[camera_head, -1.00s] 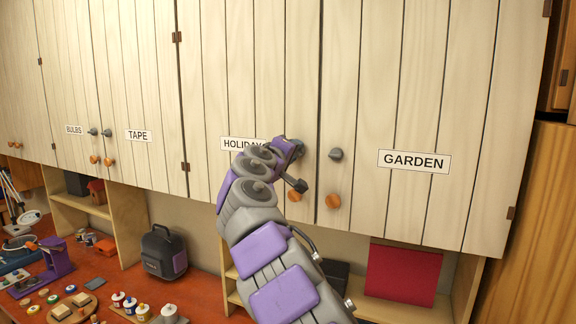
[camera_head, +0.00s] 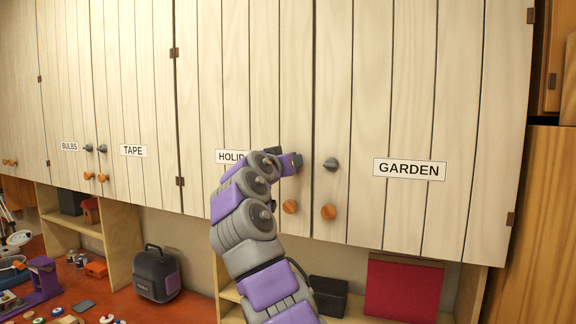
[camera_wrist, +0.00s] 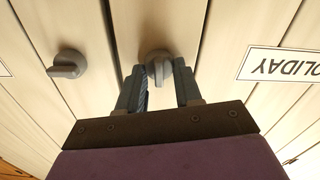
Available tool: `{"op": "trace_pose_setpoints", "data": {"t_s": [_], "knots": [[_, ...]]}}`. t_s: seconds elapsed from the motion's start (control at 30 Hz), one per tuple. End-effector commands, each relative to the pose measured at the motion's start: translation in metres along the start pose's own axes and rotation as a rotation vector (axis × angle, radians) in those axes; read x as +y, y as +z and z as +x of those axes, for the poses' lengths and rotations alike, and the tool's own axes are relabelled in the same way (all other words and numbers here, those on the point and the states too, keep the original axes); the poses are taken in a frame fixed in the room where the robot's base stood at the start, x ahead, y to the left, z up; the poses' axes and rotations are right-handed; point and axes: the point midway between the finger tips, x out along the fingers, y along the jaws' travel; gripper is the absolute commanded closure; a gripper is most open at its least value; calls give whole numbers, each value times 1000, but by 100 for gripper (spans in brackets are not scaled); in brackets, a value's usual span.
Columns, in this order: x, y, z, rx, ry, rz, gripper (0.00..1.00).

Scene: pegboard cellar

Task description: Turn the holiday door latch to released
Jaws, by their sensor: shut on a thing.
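The holiday door (camera_head: 245,80) is a pale planked cupboard door with a HOLIDAY label (camera_head: 229,157), partly covered by my arm. Its latch (camera_wrist: 158,58) is a grey turn-knob near the door's edge, seen between my fingers in the wrist view. My gripper (camera_wrist: 161,88) is shut on this latch, one finger on each side of its grip. In the head view my gripper (camera_head: 296,162) is at the door face above an orange knob, and hides most of the latch. The latch's exact angle is hard to tell. The door is closed.
The grey garden latch (camera_head: 331,164) sits close to the right, also in the wrist view (camera_wrist: 67,64). Orange knobs (camera_head: 290,207) (camera_head: 329,212) are below. The GARDEN label (camera_head: 409,169) is further right. A red panel (camera_head: 403,288) and dark box (camera_head: 328,296) stand under the cupboards.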

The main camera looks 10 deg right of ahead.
Motion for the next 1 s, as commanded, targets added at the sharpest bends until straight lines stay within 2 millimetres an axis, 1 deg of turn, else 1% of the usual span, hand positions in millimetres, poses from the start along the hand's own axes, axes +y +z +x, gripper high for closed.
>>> {"op": "trace_pose_setpoints", "data": {"t_s": [0.03,0.2,0.4,0.97,1.0], "knots": [[-4,4,2,-8,-6,30,96],[-2,2,0,-5,-4,126,96],[-2,2,0,-3,-4,193,96],[-1,0,0,0,-3,222,96],[-1,0,0,0,-3,222,64]]}}
